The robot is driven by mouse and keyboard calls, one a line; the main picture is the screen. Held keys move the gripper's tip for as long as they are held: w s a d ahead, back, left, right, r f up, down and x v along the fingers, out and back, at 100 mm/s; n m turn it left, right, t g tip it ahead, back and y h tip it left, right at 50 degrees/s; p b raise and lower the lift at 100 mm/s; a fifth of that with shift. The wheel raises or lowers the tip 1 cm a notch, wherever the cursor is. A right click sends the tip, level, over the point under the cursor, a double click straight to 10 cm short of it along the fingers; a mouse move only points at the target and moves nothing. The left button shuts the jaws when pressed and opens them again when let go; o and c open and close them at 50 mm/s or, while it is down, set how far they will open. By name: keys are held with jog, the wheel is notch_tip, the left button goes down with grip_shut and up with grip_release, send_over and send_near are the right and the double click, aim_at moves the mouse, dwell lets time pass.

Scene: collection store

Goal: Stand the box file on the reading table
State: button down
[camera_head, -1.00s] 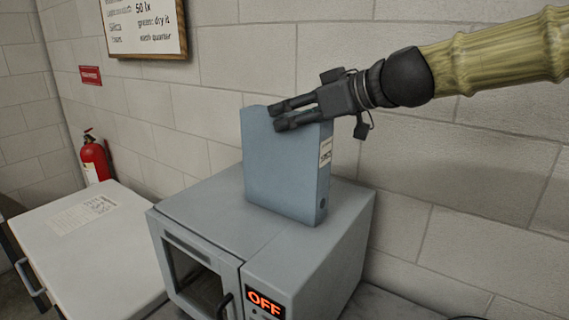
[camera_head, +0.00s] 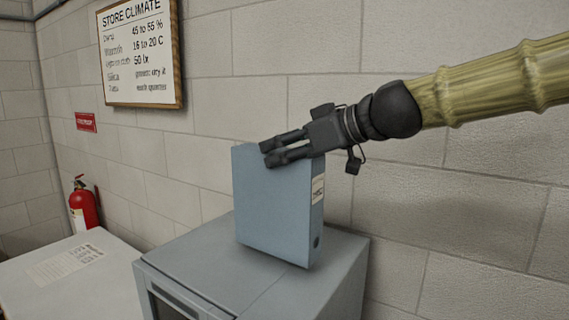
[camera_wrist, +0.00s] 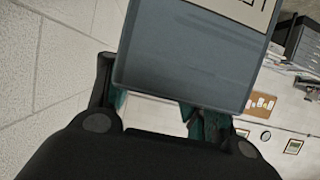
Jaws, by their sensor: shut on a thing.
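The box file (camera_head: 270,205) is blue-grey, with a pale label and a round finger hole on its spine. In the head view it is upright, slightly tilted, over the top of a grey oven-like cabinet (camera_head: 190,262). I cannot tell whether its lower edge touches that top. My gripper (camera_head: 276,152) is shut on the upper part of the box file, coming from the right. In the wrist view the box file (camera_wrist: 190,60) fills the upper middle, between the fingers. I cannot tell which surface is the reading table.
A white-topped surface (camera_head: 110,285) with a printed sheet (camera_head: 65,264) lies at lower left. A red fire extinguisher (camera_head: 83,205) stands behind it.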

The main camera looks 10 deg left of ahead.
jog(key=shift+r, duration=0.4)
jog(key=shift+s, duration=0.15)
jog(key=s+d+r, duration=0.1)
jog(key=s, duration=1.4)
jog(key=shift+s+d+r, duration=0.2)
jog(key=shift+s+r, duration=0.05)
jog(key=shift+r, duration=0.15)
